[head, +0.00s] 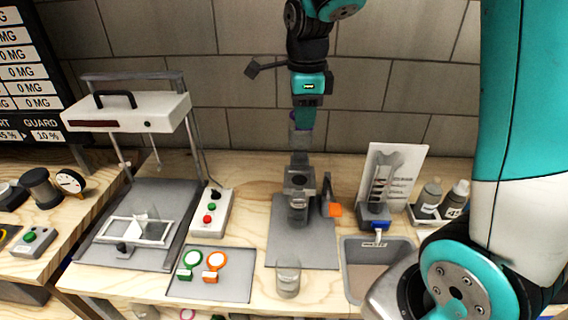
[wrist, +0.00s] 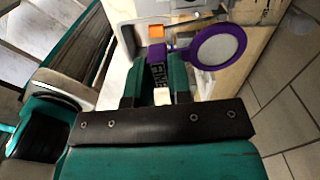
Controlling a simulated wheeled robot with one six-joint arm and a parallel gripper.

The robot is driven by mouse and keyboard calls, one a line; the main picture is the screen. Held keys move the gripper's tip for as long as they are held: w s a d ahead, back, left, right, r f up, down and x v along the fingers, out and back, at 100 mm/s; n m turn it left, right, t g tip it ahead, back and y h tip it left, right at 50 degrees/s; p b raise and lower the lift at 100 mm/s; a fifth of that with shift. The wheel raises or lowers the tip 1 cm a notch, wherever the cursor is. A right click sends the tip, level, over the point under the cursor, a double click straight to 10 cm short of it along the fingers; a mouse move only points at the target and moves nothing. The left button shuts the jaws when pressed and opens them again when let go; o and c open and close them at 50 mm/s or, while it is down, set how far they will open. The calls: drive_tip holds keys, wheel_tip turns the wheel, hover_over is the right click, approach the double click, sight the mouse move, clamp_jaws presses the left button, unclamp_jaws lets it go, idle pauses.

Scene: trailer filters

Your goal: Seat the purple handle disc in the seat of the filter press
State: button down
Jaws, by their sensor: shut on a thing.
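The purple handle disc (wrist: 218,46) shows in the wrist view as a purple ring around a pale round face, with a handle. My gripper (wrist: 158,86) is shut on its handle, and the ring sticks out ahead and to the right of the fingers. In the head view my gripper (head: 304,118) hangs above the filter press, and only a sliver of purple shows there. The filter press (head: 299,183) stands on a grey plate, with an orange-tipped lever (head: 334,210) at its right. The disc is apart from the press. The seat itself cannot be made out.
A green disc (head: 190,260) and an orange disc (head: 214,262) lie on a grey mat. A clear cup (head: 288,278) stands in front of the press. A waste bin (head: 376,262) and a leaning card (head: 392,177) are at right; a button box (head: 211,212) is at left.

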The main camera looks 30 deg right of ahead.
sight(299, 195)
drive_tip(key=shift+w+d+r+m, duration=0.1)
drive_tip(key=shift+w+r+m, duration=0.1)
drive_tip(key=shift+r+m, duration=0.15)
wheel_tip(299, 195, down, 20)
drive_tip(key=p, duration=0.3)
drive_tip(key=shift+w+r, duration=0.1)
drive_tip(key=shift+f, duration=0.2)
drive_tip(key=c, duration=1)
unclamp_jaws()
drive_tip(key=shift+c, duration=0.2)
drive_tip(key=shift+r, duration=0.15)
